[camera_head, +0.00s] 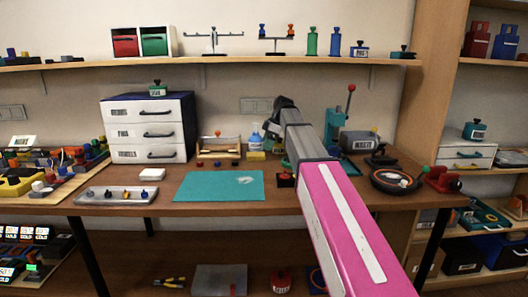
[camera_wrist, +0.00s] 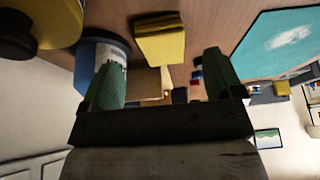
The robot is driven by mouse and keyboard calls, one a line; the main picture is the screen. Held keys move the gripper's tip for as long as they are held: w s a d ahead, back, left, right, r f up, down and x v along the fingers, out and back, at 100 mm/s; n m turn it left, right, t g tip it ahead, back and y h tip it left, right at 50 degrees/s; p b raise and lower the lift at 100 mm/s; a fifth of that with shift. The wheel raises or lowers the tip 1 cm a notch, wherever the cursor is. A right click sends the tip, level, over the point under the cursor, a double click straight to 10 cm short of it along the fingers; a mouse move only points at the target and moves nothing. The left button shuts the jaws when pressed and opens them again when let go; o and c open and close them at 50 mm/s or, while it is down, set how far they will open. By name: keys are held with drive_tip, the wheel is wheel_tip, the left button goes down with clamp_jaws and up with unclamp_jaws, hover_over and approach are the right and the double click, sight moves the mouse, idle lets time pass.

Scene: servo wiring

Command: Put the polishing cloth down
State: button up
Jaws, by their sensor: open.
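A small yellow block-like piece (camera_head: 256,156), which looks like the folded polishing cloth, lies on the brown tabletop at the foot of the blue bottle (camera_head: 255,141). In the wrist view the yellow cloth (camera_wrist: 160,40) rests on the wood just beyond my fingertips, apart from them. My gripper (camera_wrist: 163,62) is open, with its two green fingers spread and nothing held between them. In the head view my gripper (camera_head: 275,118) is above the back of the table, near the bottle; its fingertips are hard to make out there.
A teal mat (camera_head: 205,187) with a whitish patch lies in front. A wooden rack (camera_head: 219,147) stands left of the bottle, a drawer unit (camera_head: 147,130) farther left. A teal machine with a red-knobbed lever (camera_head: 350,90) stands to the right. The blue bottle (camera_wrist: 90,55) is close to one finger.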

drive_tip(key=v, duration=0.6)
drive_tip(key=shift+r, duration=0.25)
